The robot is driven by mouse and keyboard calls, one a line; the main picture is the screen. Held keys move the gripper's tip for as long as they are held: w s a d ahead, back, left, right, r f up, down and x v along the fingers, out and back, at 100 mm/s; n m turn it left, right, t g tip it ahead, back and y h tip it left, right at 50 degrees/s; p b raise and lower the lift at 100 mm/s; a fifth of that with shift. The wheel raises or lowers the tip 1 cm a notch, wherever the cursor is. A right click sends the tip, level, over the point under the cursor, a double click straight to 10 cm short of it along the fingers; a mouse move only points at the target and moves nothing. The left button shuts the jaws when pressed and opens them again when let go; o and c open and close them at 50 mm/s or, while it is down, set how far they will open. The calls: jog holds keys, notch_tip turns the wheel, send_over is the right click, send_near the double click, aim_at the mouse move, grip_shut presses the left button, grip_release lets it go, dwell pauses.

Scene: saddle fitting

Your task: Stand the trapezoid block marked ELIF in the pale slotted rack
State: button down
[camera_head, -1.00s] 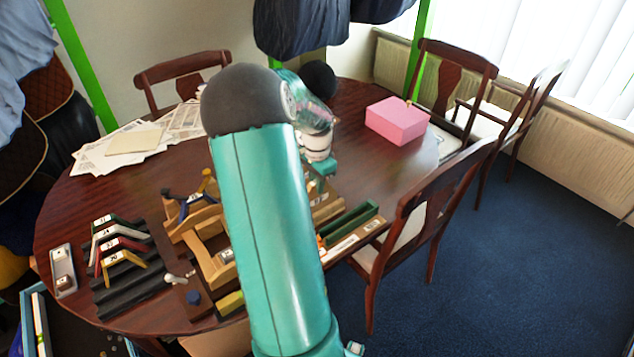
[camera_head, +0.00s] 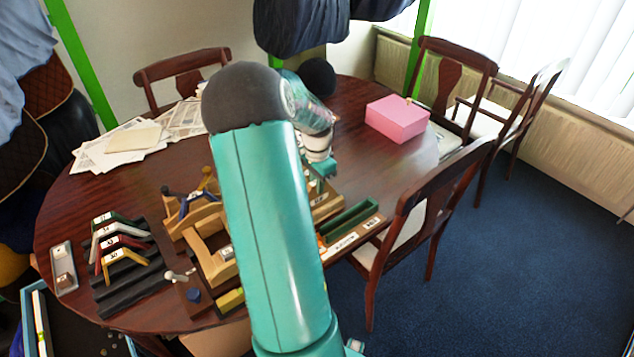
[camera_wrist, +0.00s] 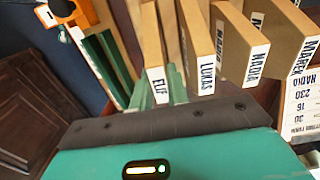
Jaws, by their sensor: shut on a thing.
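In the wrist view the block marked ELIF (camera_wrist: 156,62) is a pale wooden slab with its white label facing me. My gripper (camera_wrist: 168,88) is shut on it, with a teal finger along its right side. Blocks marked LUKAS (camera_wrist: 196,35), NADIA (camera_wrist: 238,40) and MAREK (camera_wrist: 288,30) stand in a row to its right. In the head view my gripper (camera_head: 325,168) is low over the table's right side, and my arm hides much of the work area. I cannot clearly make out the pale slotted rack or the held block's lower edge.
A green trough (camera_head: 348,219) lies right of my gripper, near the table edge and a chair (camera_head: 425,215). A pink box (camera_head: 397,119) stands behind. Wooden fixtures (camera_head: 210,255) and a dark rack with angled coloured pieces (camera_head: 125,262) are at left. The table's middle back is clear.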

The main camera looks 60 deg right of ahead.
dwell(0.4)
jog(key=c, duration=1.3)
grip_release()
jog(key=shift+o, duration=0.5)
jog(key=o, duration=0.3)
jog(key=shift+r, duration=0.1)
jog(key=shift+r, duration=2.4)
jog(key=shift+r, duration=0.15)
